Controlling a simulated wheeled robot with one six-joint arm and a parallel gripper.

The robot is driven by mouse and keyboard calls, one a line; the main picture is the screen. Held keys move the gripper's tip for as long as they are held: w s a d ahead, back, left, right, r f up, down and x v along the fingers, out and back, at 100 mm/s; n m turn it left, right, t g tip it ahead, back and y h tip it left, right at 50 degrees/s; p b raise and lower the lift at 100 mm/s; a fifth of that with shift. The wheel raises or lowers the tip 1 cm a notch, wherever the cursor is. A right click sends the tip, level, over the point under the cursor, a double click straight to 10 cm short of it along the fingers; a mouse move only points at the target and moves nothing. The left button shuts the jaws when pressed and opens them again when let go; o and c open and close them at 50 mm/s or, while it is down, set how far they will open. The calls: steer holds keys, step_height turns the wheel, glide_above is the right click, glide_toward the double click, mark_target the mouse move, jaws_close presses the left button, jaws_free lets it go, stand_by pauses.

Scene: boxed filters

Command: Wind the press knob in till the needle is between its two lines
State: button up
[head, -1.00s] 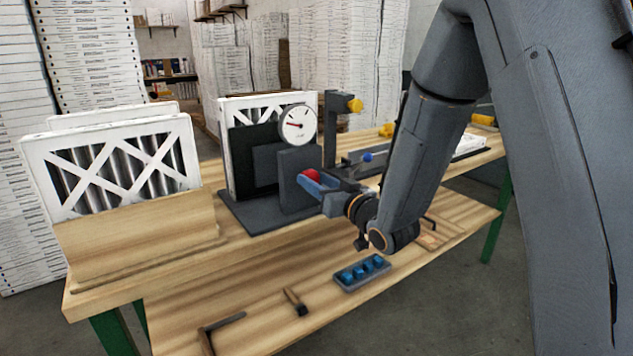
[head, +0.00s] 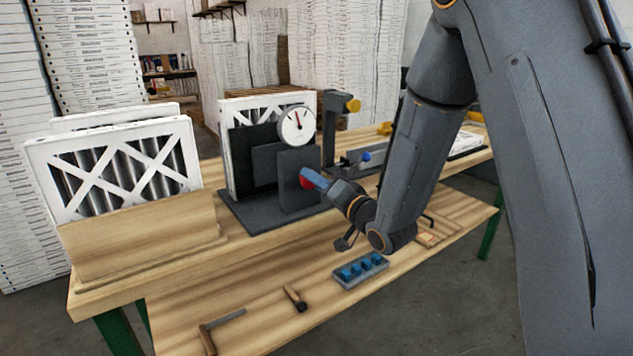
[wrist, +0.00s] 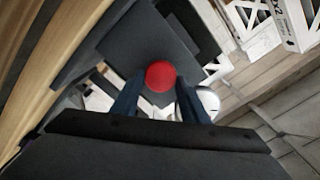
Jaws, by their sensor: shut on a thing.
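The red press knob (head: 305,180) sits on the front plate of the dark press (head: 297,160). It shows as a round red disc between my fingers in the wrist view (wrist: 160,76). My gripper (head: 314,180) has blue fingers shut on the knob, partly covering it in the head view. The round white gauge (head: 297,125) stands above the press plate. Its needle points nearly straight up. Its two lines are too small to make out. A white-framed filter (head: 268,101) stands in the press behind dark plates.
More white-framed filters (head: 115,165) stand in a wooden holder (head: 145,235) at left. A tray of blue pieces (head: 360,270), a small hammer-like tool (head: 295,298) and an angled tool (head: 222,320) lie on the lower front shelf. A dark stand (head: 330,130) rises right of the press.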

stand_by(0.3)
steer(key=o, duration=1)
steer(key=shift+d, duration=0.1)
steer(key=b+v, duration=0.1)
steer(key=v, duration=0.6)
steer(key=shift+s+d, duration=0.15)
steer(key=shift+s, duration=0.2)
